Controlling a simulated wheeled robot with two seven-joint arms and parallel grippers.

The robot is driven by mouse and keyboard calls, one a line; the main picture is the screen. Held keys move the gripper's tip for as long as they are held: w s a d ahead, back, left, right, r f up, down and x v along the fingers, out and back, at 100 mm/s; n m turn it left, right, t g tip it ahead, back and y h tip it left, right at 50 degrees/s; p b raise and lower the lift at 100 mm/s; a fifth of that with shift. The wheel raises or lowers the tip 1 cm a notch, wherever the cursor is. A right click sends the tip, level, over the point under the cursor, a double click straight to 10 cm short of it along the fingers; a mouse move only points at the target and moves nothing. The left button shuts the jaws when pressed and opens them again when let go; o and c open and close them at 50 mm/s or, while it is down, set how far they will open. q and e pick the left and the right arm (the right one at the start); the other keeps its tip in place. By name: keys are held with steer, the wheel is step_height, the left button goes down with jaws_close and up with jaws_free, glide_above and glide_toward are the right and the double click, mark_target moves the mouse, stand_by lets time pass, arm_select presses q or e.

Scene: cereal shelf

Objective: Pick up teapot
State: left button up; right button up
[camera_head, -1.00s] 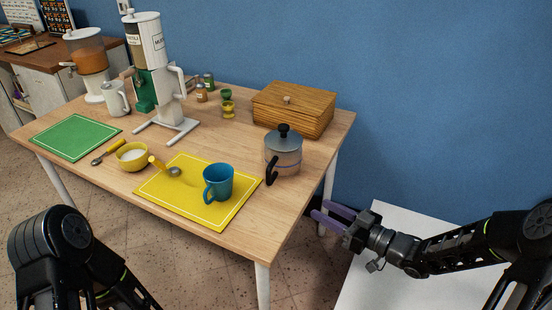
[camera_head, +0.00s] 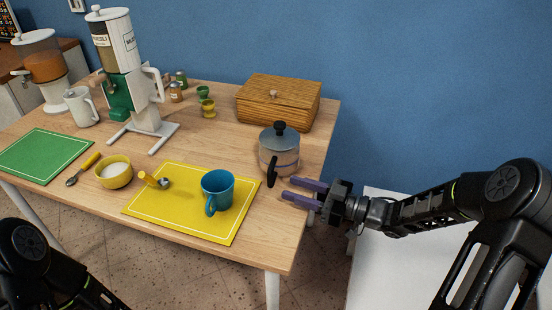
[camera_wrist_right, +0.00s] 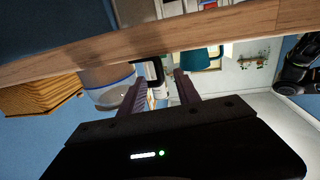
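The teapot (camera_head: 279,154) is a grey metal pot with a black lid knob and a black handle, upright near the table's right edge. My right gripper (camera_head: 289,189) is open and empty at that edge, its purple fingers pointing left towards the handle. In the right wrist view, the teapot (camera_wrist_right: 110,90) is partly hidden by a finger, and its black handle (camera_wrist_right: 152,72) appears between the open fingertips (camera_wrist_right: 160,82). I cannot tell whether they touch it. My left arm shows at lower left; its gripper is out of view.
A wooden bread box (camera_head: 278,105) stands behind the teapot. A blue mug (camera_head: 217,190) sits on the yellow mat (camera_head: 180,218), left of the teapot. A yellow bowl (camera_head: 114,174) and a white cereal dispenser (camera_head: 118,42) stand farther left. The wooden table's (camera_head: 285,225) front right corner is clear.

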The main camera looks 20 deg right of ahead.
mark_target(273, 181)
steer(key=shift+x, duration=1.2)
steer(key=shift+x, duration=2.6)
steer(key=shift+w+d+r, duration=0.1)
steer(key=shift+r, duration=0.05)
steer(key=shift+c, duration=0.6)
jaws_close()
steer(key=shift+r, duration=0.1)
